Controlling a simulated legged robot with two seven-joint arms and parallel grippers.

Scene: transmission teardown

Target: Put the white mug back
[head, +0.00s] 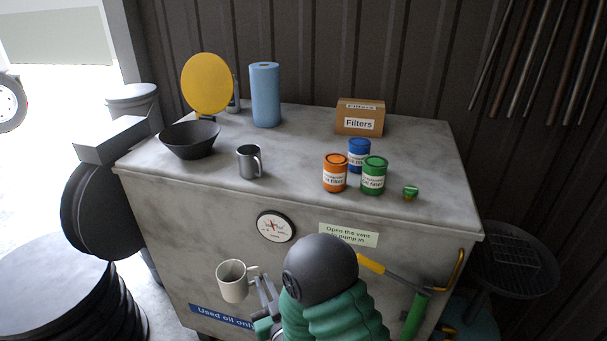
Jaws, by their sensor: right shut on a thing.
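The white mug (231,282) is in front of the grey cabinet, below its top edge, and looks roughly upright with its open rim facing up. My right gripper (259,284) is shut on the mug at its handle side, to the right of the mug's body. Part of the gripper is hidden behind my dark, rounded arm link and green sleeve. My left gripper is not in view.
On the cabinet top (290,185) stand a metal mug (249,162), black bowl (189,140), blue roll (265,95), Filters box (359,118), and orange (335,173), blue (359,155) and green (374,175) cans.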

